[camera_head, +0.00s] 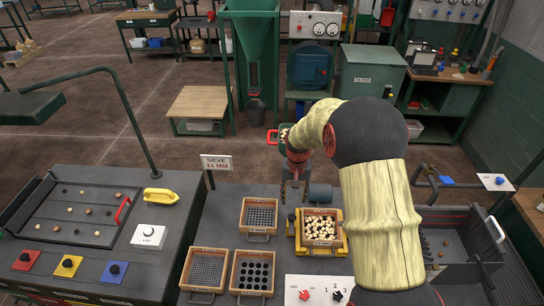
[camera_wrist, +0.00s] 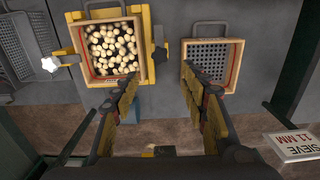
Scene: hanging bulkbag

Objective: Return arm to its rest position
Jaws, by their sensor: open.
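In the head view my gripper (camera_head: 294,192) hangs at the end of my yellow-sleeved arm, pointing down above the back of the grey bench. In the wrist view its two fingers (camera_wrist: 160,78) are spread apart, with nothing between them. A wooden-framed sieve (camera_head: 342,245) full of pale round pieces sits in a yellow holder; it also shows at the upper left of the wrist view (camera_wrist: 144,62). An empty sieve (camera_head: 245,216) lies to its left in the head view and at the right in the wrist view (camera_wrist: 239,70). My arm hides part of the bench.
Two more sieves (camera_head: 184,281) (camera_head: 234,278) lie at the bench front, beside a white panel with red and black knobs (camera_head: 318,283). The SIEVE 11 MM sign (camera_head: 216,163) stands at the back left. A dark chute (camera_head: 455,265) is right of my arm. Brown floor lies behind.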

